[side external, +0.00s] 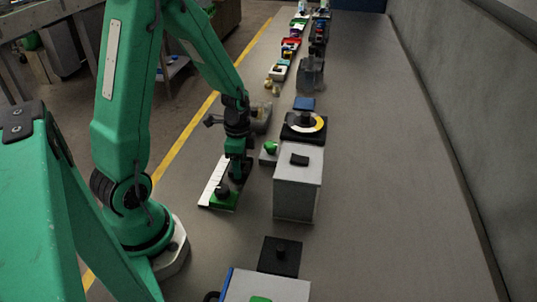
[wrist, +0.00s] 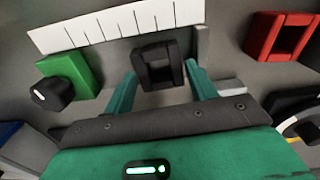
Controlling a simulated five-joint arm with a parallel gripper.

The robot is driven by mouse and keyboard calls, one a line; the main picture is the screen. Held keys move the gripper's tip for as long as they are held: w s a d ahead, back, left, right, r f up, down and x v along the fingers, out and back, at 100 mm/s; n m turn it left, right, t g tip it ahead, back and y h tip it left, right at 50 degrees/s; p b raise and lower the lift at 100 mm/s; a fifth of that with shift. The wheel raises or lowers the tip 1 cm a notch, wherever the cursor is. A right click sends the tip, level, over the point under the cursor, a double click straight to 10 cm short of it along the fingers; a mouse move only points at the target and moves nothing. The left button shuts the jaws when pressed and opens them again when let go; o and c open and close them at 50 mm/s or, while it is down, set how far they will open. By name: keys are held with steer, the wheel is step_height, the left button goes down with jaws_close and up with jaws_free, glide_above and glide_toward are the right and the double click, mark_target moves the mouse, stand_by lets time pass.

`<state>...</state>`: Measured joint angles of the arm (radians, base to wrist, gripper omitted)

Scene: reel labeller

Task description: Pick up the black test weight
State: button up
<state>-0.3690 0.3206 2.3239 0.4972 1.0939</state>
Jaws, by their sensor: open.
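My gripper (wrist: 160,73) is open, with its two green fingers on either side of a black block (wrist: 158,58) that has a square hollow. I cannot tell if the fingers touch it. To the left, a dark knobbed piece (wrist: 52,94) stands at a green block (wrist: 76,68); I cannot tell which black piece is the test weight. In the side external view my gripper (side external: 236,177) points down, low beside the white scale strip (side external: 212,182), and the green block (side external: 226,203) lies at the strip's near end with a dark piece (side external: 222,189) on it.
A grey box (side external: 297,195) with a black piece on top stands just right of my gripper. A green knob (side external: 270,147) is behind. A red frame (wrist: 272,38) shows right in the wrist view. A black plate (side external: 280,257) lies nearer; the bench's right side is clear.

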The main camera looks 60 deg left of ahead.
steer(key=shift+f, duration=0.2)
stand_by(0.4)
steer(key=c, duration=0.8)
steer(key=shift+r, duration=0.1)
steer(key=shift+r, duration=0.7)
step_height(320, 180, up, 3)
steer(key=shift+f, duration=0.15)
steer(key=d+r, duration=0.2)
steer(key=d, duration=0.1)
steer(key=s+d+r, duration=0.1)
steer(key=d+r, duration=0.1)
steer(key=d, duration=0.2)
steer(key=s+d+r, duration=0.1)
steer(key=d+r, duration=0.1)
steer(key=d, duration=0.2)
steer(key=shift+d+r, duration=0.25)
steer(key=shift+r, duration=0.1)
